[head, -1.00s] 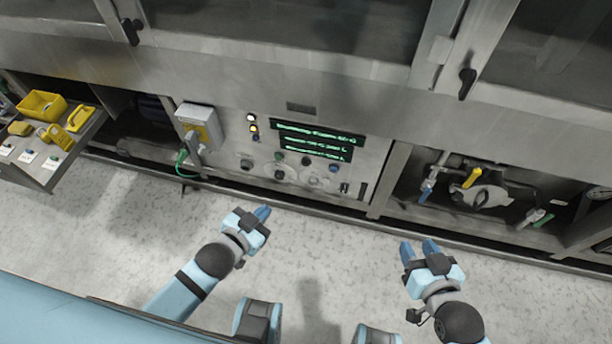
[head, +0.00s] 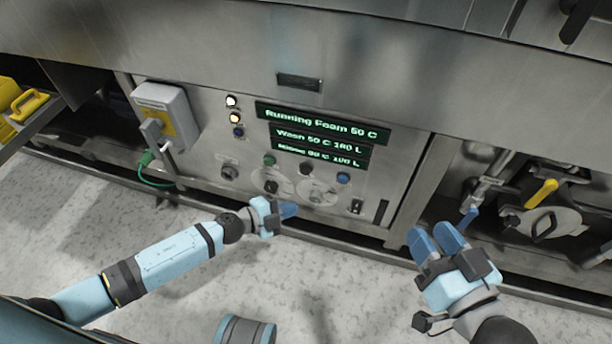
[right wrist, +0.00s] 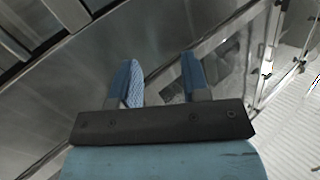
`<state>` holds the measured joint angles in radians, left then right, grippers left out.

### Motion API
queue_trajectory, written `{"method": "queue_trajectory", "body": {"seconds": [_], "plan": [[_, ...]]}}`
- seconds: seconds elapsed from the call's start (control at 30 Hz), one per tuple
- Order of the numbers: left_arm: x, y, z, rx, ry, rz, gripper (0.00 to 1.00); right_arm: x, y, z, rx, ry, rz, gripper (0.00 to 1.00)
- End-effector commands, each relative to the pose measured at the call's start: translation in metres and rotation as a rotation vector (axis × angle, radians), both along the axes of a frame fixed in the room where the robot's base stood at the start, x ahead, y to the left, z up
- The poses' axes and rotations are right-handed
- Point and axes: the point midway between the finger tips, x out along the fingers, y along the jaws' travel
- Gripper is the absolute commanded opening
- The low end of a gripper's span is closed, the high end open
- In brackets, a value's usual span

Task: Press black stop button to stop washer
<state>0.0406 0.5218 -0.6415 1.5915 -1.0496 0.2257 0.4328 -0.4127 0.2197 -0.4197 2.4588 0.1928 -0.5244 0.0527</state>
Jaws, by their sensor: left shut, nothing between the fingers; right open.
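The washer's control panel (head: 400,150) faces me with a lit display (head: 320,123) reading "Running Foam 50 C". Below the display, a black button (head: 306,169) sits between a green button (head: 269,160) and a blue button (head: 343,178). Another dark round control (head: 271,187) is under the green one; I cannot tell its exact kind. My left gripper (head: 289,210) is shut and empty, in front of the panel's lower part and below the black button in the picture. My right gripper (head: 434,236) is open and empty, to the right; its fingers also show in the right wrist view (right wrist: 160,82).
A grey box (head: 165,115) with a green cable sticks out left of the buttons. White, amber and blue lamps (head: 234,118) stand beside the display. A yellow-handled valve (head: 541,193) and pipes are at right. A shelf with yellow items (head: 28,106) is at far left.

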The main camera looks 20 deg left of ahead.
Motion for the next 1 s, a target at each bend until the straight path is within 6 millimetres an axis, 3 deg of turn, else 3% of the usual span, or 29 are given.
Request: {"method": "queue_trajectory", "body": {"seconds": [0.47,0.83,1.0], "plan": [[0.009,0.000,-0.001,0.001,0.000,0.001,0.00,0.000,0.000,-0.003,-0.006,0.005,0.003,0.43],[0.060,-0.002,-0.002,0.001,-0.002,0.001,0.00,0.007,-0.004,-0.011,-0.053,-0.053,0.001,0.43],[0.078,-0.003,0.001,-0.001,0.000,0.003,0.00,0.010,-0.006,-0.001,-0.067,-0.087,0.004,0.43]]}}
